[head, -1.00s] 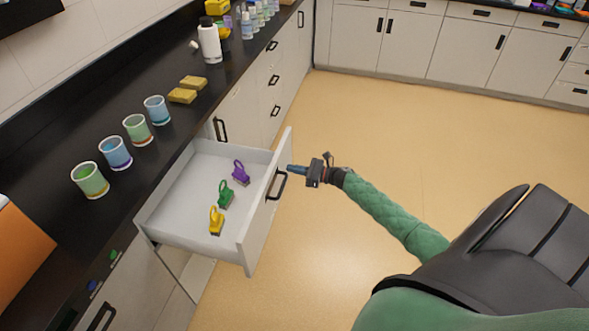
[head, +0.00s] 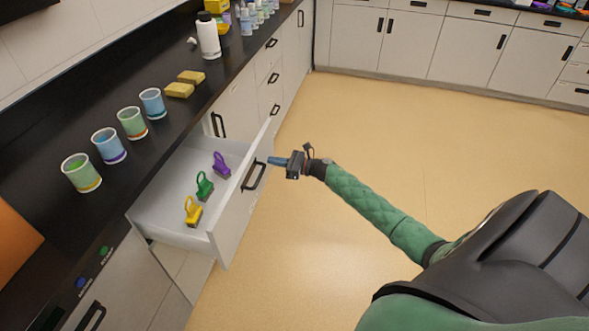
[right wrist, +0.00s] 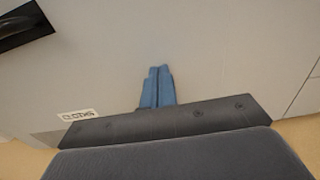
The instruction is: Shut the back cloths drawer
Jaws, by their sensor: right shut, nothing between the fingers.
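The cloths drawer (head: 240,205) is pulled partly out from under the black counter. Its white front carries a black handle (head: 254,175), and a label reading "CLOTHS" (right wrist: 77,115) shows in the right wrist view. Inside lie a purple (head: 221,165), a green (head: 204,186) and a yellow (head: 193,211) clip-like item. My right gripper (head: 272,161) is shut and empty, its blue fingertips at the drawer front's outer face, beside the handle toward the far end. In the right wrist view the fingers (right wrist: 157,85) point at the white panel; contact is hard to tell. My left gripper is not in view.
Several coloured cups (head: 132,123), yellow sponges (head: 180,90) and a white bottle (head: 208,36) stand on the counter (head: 150,170). Closed cabinets (head: 460,50) line the back wall. The tan floor (head: 400,130) to the right is clear.

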